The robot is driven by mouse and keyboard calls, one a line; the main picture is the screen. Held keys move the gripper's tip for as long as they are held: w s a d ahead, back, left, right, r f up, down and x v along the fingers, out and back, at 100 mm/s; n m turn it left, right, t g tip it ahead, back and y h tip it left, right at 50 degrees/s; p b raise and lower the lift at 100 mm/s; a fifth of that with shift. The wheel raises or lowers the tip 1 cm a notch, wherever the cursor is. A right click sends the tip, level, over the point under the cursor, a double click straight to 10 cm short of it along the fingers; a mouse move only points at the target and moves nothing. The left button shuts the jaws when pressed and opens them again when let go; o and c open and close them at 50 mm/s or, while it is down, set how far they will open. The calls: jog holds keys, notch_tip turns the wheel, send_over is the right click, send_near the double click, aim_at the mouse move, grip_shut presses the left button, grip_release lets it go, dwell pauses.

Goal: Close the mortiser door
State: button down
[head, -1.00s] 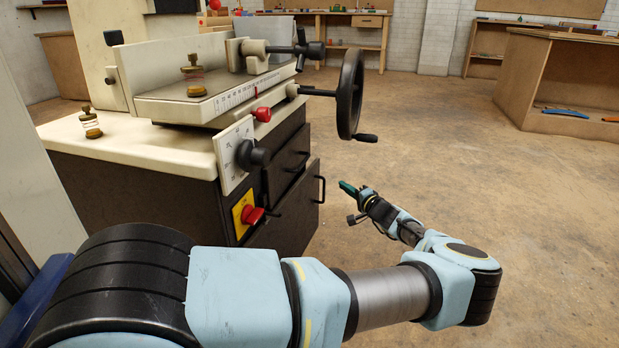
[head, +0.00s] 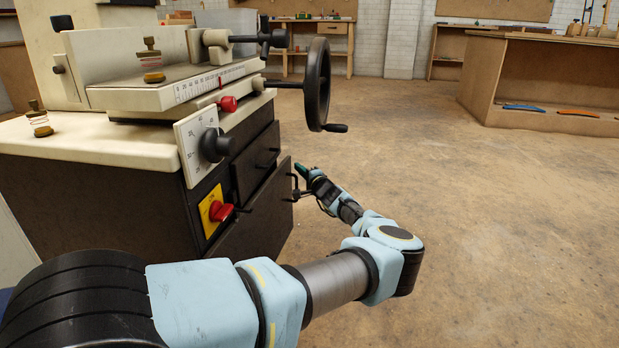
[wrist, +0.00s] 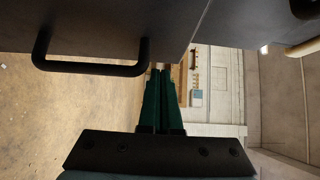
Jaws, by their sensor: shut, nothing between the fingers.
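The mortiser (head: 95,210) is a dark cabinet with a pale top, at the left of the head view. Its lower front door (head: 262,208) stands proud of the cabinet, slightly open, with a black bar handle (head: 294,187) at its right edge. My gripper (head: 299,168) is shut and empty, beside the handle and the door's outer edge. In the wrist view the green fingers (wrist: 161,72) are together, with tips close to the dark panel's edge. The black handle (wrist: 92,68) lies left of them. I cannot tell whether the fingers touch the door.
A black handwheel (head: 317,85) sticks out above the door. A red switch (head: 221,211) and a dark knob (head: 215,146) are on the cabinet. A wooden bench (head: 545,75) stands at the back right. The floor (head: 480,240) to the right is clear.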

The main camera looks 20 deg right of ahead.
jog(key=shift+w+a, duration=0.35)
jog(key=shift+a, duration=0.2)
